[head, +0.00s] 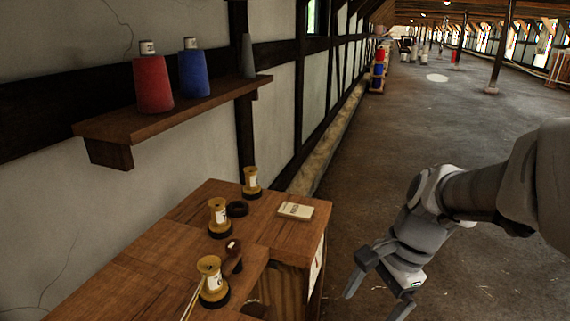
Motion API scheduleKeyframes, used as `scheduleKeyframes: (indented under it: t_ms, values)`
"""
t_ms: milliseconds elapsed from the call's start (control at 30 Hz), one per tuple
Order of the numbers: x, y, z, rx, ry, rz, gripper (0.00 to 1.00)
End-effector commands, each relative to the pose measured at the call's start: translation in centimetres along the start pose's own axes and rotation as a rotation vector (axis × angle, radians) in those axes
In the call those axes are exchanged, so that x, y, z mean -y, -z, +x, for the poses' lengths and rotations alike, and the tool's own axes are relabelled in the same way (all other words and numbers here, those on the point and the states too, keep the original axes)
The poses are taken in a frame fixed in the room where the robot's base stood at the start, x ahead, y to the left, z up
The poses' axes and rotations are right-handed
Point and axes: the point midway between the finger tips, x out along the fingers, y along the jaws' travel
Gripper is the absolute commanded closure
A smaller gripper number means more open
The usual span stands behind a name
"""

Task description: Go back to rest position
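My gripper (376,303) hangs at the lower right in the head view, over the floor to the right of the wooden table (165,250). Its two fingers point down and stand apart. It is open, with nothing visible between the fingers. My arm comes in from the right edge and bends down to the gripper. The gripper is clear of the table's right side.
Above, a wall shelf (180,112) holds a red cone (152,84), a blue cone (194,74) and a grey cone (248,57). Open floor (420,120) stretches behind.

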Motion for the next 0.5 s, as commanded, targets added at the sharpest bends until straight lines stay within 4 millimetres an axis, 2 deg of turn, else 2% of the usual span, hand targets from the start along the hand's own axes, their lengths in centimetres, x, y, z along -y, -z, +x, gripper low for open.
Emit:
scheduleKeyframes:
  t_ms: [33,300,500]
  values:
    - [-0.4,-0.6,-0.9,-0.047,0.022,-0.108,0.01]
    - [-2.7,-2.4,-4.6,-0.309,0.076,-0.694,0.01]
    - [-4.2,-3.3,-6.7,-0.49,0.076,-1.044,0.01]
